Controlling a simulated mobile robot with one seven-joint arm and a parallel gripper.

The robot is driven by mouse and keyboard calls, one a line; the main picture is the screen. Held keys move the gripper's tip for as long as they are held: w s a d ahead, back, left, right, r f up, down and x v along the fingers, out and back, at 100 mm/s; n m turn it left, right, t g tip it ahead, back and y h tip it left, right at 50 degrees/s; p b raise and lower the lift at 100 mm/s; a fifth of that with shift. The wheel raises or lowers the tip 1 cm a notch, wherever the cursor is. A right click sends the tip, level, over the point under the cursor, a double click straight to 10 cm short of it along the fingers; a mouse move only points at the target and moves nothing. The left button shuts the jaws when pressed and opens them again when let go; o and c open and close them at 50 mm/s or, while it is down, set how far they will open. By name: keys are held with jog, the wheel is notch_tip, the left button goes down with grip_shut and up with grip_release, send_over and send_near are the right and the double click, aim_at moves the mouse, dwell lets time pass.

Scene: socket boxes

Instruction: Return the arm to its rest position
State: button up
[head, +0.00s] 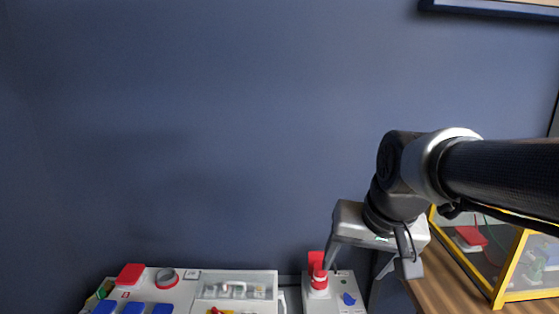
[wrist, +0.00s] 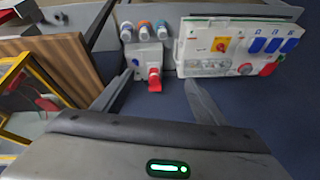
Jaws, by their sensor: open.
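My gripper (head: 355,272) hangs from the arm at the right of the head view, with its fingers spread and nothing between them. It also shows in the wrist view (wrist: 148,97), where its two fingers stand apart. A small grey socket box (head: 350,308) lies below it, with a red plug (head: 318,270) standing in it and a blue cover. In the wrist view the red plug (wrist: 154,82) appears between the fingertips but farther off. I cannot tell the exact gap.
A large socket box (head: 190,292) with blue sockets and a red part stands to the left. A yellow-framed case (head: 508,268) stands on a wooden surface (head: 435,285) at right, near my arm. The blue wall (head: 200,120) is behind; the space above the boxes is clear.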

jog(key=s+n, duration=0.2)
jog(key=s, duration=0.9)
notch_tip(320, 180, up, 19)
jog(key=p, duration=2)
jog(key=shift+d+r+t+h, duration=0.2)
jog(key=shift+d+t+h, duration=0.1)
jog(key=shift+h, duration=0.1)
jog(key=shift+w, duration=0.1)
